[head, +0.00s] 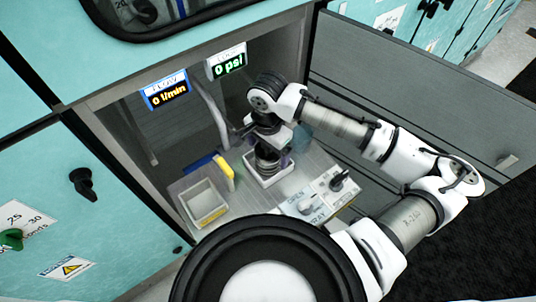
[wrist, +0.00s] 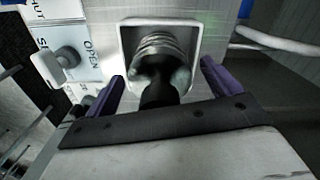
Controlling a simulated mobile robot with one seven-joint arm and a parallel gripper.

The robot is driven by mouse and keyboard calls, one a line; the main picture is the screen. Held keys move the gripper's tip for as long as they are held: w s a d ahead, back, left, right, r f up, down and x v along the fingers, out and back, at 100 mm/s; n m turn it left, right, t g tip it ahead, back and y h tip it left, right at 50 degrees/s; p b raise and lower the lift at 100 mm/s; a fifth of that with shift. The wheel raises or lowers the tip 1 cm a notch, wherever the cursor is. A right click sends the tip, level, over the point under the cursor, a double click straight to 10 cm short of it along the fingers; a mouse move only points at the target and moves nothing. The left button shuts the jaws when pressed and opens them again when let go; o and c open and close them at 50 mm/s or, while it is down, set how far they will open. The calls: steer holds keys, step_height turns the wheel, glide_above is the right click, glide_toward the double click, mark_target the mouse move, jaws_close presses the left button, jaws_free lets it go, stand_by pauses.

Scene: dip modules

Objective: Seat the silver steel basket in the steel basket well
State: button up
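A silver, ringed round piece with a black stem, which looks like the steel basket (wrist: 160,48), stands inside a pale square-rimmed well (wrist: 127,45) in the wrist view. Whether it is fully down cannot be told. In the head view the well (head: 266,181) sits on the grey deck, with the dark ringed piece (head: 266,157) over it, partly hidden by my arm. My gripper (wrist: 162,72) is over the well. Its two purple fingers are spread to either side of the black stem, with visible gaps, and hold nothing.
Displays (head: 166,90) reading 0 l/min and 0 psi hang above. Cabinet walls enclose the space.

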steer(key=c, duration=1.3)
steer(key=shift+o, duration=0.2)
steer(key=shift+r, duration=0.1)
